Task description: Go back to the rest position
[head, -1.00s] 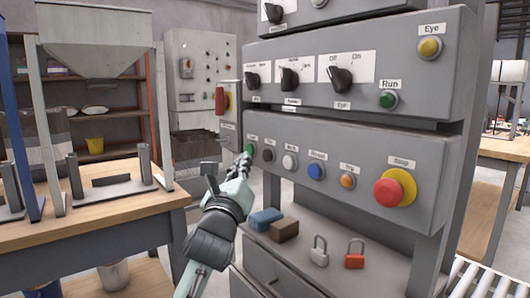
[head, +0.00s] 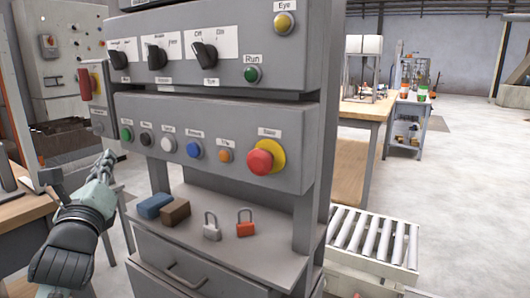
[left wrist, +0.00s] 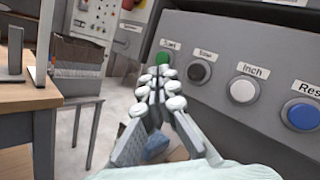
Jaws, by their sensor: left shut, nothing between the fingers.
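My left gripper (head: 104,162) is shut and empty at the left of the head view, in front of and left of the grey control panel (head: 290,182). In the left wrist view its closed fingers (left wrist: 160,85) point at the panel's left edge, near the green Start button (left wrist: 164,58). I cannot tell for sure whether they touch anything, but a gap seems to show. The black button (left wrist: 199,71), white Inch button (left wrist: 243,89) and blue button (left wrist: 302,115) lie to the right. My right gripper is not in view.
A shelf under the panel holds a blue block (head: 154,205), a brown block (head: 175,212), a grey padlock (head: 212,231) and a red padlock (head: 245,228). A roller conveyor (head: 375,240) stands at right. A wooden table (head: 25,212) is at left. Open floor (head: 465,190) lies at far right.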

